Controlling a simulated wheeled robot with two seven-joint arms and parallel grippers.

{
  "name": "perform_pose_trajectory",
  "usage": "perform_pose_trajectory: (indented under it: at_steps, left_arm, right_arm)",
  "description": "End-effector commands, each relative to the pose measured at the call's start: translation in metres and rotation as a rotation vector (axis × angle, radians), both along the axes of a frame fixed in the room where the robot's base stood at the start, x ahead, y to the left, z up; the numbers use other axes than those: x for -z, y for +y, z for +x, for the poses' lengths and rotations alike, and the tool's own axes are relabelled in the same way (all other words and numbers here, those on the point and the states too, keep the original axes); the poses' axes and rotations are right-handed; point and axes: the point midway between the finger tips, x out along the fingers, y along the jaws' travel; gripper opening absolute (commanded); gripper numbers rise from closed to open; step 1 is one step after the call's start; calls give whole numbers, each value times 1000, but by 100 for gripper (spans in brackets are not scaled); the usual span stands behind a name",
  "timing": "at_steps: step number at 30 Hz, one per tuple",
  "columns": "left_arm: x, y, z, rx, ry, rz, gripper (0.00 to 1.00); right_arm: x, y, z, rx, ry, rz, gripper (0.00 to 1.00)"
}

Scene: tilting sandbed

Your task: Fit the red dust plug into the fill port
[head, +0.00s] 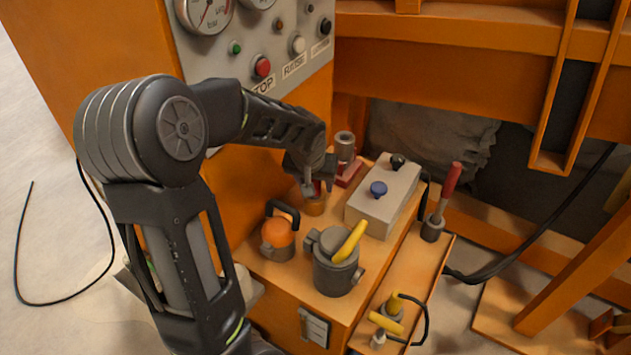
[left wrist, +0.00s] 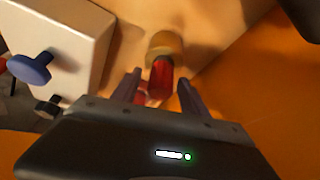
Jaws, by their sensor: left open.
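The red dust plug (left wrist: 161,78) is upright at the mouth of the fill port (left wrist: 166,46), a short brass-coloured cylinder. How deep the plug sits in it I cannot tell. In the head view, a bit of the plug (head: 317,187) shows above the fill port (head: 315,206), mostly hidden by my gripper. My left gripper (head: 311,180) points down over the port. In the left wrist view its two fingers (left wrist: 158,95) are apart, one on each side of the plug, with visible gaps. My right gripper is not in view.
A pale box with a blue knob (head: 378,189) stands right of the port. An orange-domed fitting (head: 278,236) and a grey canister with a yellow lever (head: 334,268) stand in front. A grey cylinder on a red base (head: 345,150) is behind. A control panel (head: 262,45) rises at the back.

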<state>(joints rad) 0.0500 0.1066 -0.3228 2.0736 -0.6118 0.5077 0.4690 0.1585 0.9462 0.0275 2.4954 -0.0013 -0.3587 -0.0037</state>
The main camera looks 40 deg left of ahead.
Motion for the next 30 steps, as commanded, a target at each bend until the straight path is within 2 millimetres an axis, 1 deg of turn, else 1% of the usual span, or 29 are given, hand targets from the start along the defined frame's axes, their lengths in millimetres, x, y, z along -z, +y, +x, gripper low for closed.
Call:
perform_pose_trajectory:
  at_steps: [5, 8, 11, 21, 25, 30]
  left_arm:
    - [0, 0, 0, 0, 0, 0, 52]
    - [-4, -1, -1, 0, 0, 0, 52]
    - [-13, -2, -3, 0, -3, 0, 52]
    - [-63, -10, -22, 0, -3, 0, 52]
    - [-71, -12, -27, 0, -1, 0, 52]
    - [-72, -12, -27, 0, 0, 0, 52]
  right_arm:
    - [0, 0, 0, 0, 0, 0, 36]
    - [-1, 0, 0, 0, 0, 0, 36]
    - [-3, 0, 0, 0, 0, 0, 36]
    - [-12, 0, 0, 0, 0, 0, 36]
    - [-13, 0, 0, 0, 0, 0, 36]
    - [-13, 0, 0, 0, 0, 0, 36]
